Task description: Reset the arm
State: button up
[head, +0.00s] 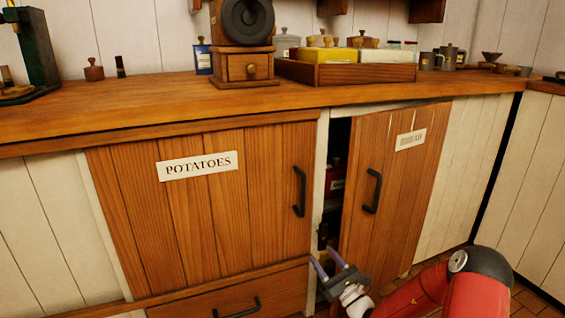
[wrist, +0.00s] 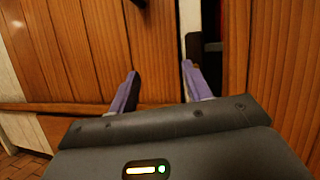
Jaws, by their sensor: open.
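My gripper (head: 338,262) is low in front of the cabinets, by the gap between the potatoes door and the door on its right. Its two purple-tipped fingers are spread and nothing shows between them. In the wrist view my gripper (wrist: 157,90) faces wooden door planks, with the dark cabinet opening (wrist: 211,35) just beyond its right finger. My red arm reaches in from the lower right of the head view.
The potatoes door (head: 205,215) is shut. The right door (head: 392,190), its label blurred, stands ajar, with dark items inside. Above, the counter (head: 130,100) holds a grinder (head: 242,40), a wooden tray (head: 345,74) of boxes and several pots. A drawer (head: 235,300) is below.

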jog(key=s+a+r+n+g+y+p, duration=0.1)
jog(key=s+a+r+n+g, duration=0.55)
jog(key=s+n+g, duration=0.3)
jog(key=s+a+r+n+g+y+p, duration=0.2)
jog(key=s+a+r+n+g, duration=0.4)
jog(key=s+a+n+g, duration=0.3)
jog(key=s+d+r+n+h+p, duration=0.1)
jog(key=s+d+r+n+h, duration=0.15)
jog(key=s+h, duration=0.2)
jog(key=s+d+r+n+h+p, duration=0.1)
jog(key=s+d+n+h, duration=0.1)
jog(key=s+n+h, duration=0.3)
jog(key=s+d+r+n+t+h+p, duration=0.1)
jog(key=s+d+r+n+t+h, duration=0.1)
jog(key=s+d+r+t+h, duration=0.3)
jog(key=s+d+r, duration=0.3)
jog(key=d, duration=0.2)
jog(key=shift+d+n+p, duration=0.3)
jog(key=shift+d, duration=0.1)
